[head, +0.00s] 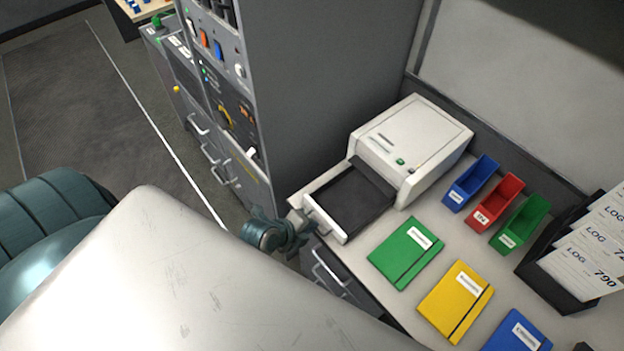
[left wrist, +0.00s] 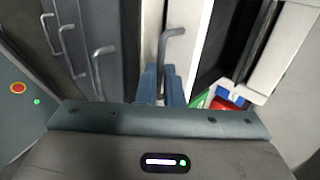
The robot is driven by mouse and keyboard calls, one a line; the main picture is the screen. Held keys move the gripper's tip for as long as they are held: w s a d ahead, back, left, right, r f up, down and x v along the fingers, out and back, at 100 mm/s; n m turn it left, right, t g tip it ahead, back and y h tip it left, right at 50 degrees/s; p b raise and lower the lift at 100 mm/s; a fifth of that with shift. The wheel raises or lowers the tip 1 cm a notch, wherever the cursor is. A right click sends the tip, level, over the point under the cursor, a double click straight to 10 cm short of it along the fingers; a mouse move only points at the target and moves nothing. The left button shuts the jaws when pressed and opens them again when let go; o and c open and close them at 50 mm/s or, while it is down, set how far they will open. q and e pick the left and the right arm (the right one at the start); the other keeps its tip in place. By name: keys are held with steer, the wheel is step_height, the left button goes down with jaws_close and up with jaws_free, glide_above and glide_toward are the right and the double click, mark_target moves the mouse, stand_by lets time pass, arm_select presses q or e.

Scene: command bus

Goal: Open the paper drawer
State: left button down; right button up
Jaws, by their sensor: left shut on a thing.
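The printer (head: 413,148) is a white box on the counter. Its paper drawer (head: 352,200) is pulled out toward me, showing a dark, empty-looking inside. My left gripper (head: 298,226) is at the drawer's front face. In the left wrist view my left gripper (left wrist: 163,85) is shut around the lower part of the drawer's grey bar handle (left wrist: 167,42). The drawer's dark inside (left wrist: 212,45) shows to the right there. My right gripper is in neither view.
Green (head: 406,252), yellow (head: 455,301) and blue (head: 517,332) folders lie right of the drawer. Blue (head: 471,184), red (head: 495,202) and green (head: 521,222) bins and a black log holder (head: 553,262) stand beyond. A grey equipment cabinet (head: 300,90) rises behind-left.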

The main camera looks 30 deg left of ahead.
arm_select(q)
steer(key=shift+f, duration=0.1)
steer(key=s+a, duration=0.3)
steer(key=s, duration=0.6)
steer(key=shift+a, duration=0.15)
stand_by(0.4)
steer(key=shift+s, duration=0.1)
steer(key=c, duration=1.6)
jaws_free()
steer(key=shift+c, duration=0.2)
step_height(320, 180, up, 7)
steer(key=s+a+p, duration=0.1)
steer(key=s+p, duration=0.1)
steer(key=p, duration=0.2)
steer(key=shift+s+p, duration=0.3)
steer(key=shift+s, duration=0.05)
